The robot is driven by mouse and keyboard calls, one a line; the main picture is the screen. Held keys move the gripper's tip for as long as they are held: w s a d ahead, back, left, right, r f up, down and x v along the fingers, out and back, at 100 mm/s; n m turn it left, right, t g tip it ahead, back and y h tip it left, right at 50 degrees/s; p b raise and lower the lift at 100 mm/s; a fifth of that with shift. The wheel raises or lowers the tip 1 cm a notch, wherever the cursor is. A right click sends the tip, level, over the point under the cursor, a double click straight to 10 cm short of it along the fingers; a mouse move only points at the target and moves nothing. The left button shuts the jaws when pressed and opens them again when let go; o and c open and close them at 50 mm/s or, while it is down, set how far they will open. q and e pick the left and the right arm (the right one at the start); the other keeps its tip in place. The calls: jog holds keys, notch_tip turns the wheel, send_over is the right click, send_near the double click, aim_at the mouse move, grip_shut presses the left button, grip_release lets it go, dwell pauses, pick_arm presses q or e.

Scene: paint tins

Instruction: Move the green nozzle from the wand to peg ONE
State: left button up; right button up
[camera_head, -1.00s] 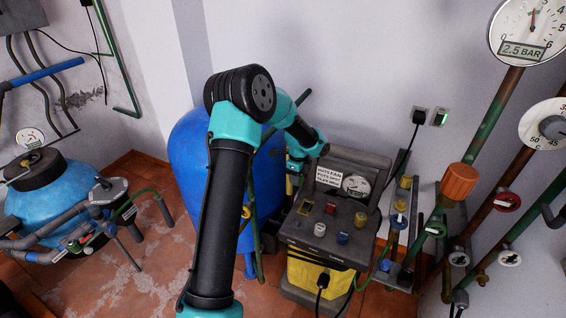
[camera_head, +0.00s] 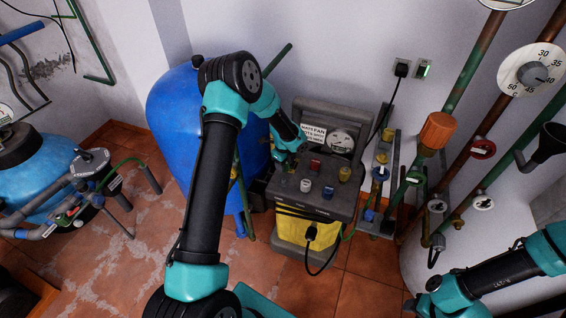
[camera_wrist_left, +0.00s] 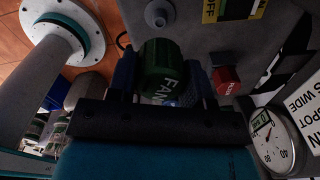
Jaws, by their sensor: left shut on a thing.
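In the left wrist view my left gripper (camera_wrist_left: 160,85) is shut on the green nozzle (camera_wrist_left: 161,70), marked FAN, with a dark finger on each side. A bare grey peg (camera_wrist_left: 158,14) stands beyond it, and a red nozzle (camera_wrist_left: 226,82) is to its right. I cannot pick out the wand, and no peg label reading ONE is legible. My right arm enters at lower right, its gripper out of view.
The machine top carries red (camera_head: 315,164), white (camera_head: 305,185), blue (camera_head: 328,192) and yellow (camera_head: 344,173) pieces close together. A gauge (camera_head: 342,141) stands behind them. A blue tank (camera_head: 175,110) is at left, and pipes with valves (camera_head: 437,132) at right.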

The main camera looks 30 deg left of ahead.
pick_arm(q)
jog(key=shift+f, duration=0.1)
jog(key=shift+f, duration=2.8)
jog(key=shift+f, duration=1.8)
dwell(0.4)
jog(key=o, duration=0.9)
notch_tip(320, 180, up, 18)
jog(key=shift+f, duration=0.25)
jog(key=shift+f, duration=0.1)
